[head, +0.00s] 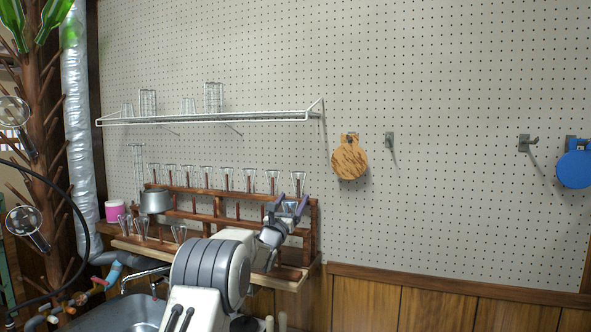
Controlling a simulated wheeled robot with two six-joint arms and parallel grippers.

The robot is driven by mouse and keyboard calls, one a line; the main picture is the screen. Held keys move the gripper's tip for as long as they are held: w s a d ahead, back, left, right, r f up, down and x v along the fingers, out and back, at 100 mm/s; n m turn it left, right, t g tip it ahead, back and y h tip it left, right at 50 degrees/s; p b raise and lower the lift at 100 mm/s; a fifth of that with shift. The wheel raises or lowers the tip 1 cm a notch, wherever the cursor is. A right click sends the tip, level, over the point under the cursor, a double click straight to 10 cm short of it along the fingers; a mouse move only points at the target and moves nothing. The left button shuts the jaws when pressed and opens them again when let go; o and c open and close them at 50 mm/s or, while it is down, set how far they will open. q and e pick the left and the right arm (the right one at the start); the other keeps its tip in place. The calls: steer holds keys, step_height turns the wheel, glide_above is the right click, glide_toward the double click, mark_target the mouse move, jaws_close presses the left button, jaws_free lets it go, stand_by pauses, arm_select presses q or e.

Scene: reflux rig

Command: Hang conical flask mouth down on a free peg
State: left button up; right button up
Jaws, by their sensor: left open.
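A stepped wooden peg rack (213,193) stands on a wooden ledge against the wall. My left gripper (289,206) is open at the rack's right end, below the top row. A clear glass piece shows between or just behind its fingers; I cannot tell whether they touch it. My arm hides part of the lower rack. My right gripper is out of view.
A wire shelf (215,118) with glassware hangs above the rack. A grey metal pot (155,202) and a pink tub (115,210) are at left. A sink (137,312) lies below. A wooden disc (349,159) and a blue one (576,166) hang on the pegboard.

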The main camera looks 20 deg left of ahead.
mark_target(295, 174)
arm_select(q)
step_height(295, 174, up, 7)
steer(key=p, duration=0.8)
steer(key=s+d+n+g+y+p, duration=0.2)
steer(key=s+n+p, duration=0.3)
steer(key=n+p, duration=0.4)
steer(key=s+d+r+n+g+y+p, duration=0.1)
steer(key=s+d+n+g+y+p, duration=0.1)
steer(key=s+n+y+p, duration=0.3)
steer(key=s+d+n+p, duration=0.1)
steer(key=n+p, duration=0.3)
steer(key=n, duration=0.1)
steer(key=shift+r+n+g+p, duration=0.25)
steer(key=shift+n+g+p, duration=0.05)
steer(key=shift+n, duration=0.1)
steer(key=shift+a, duration=0.1)
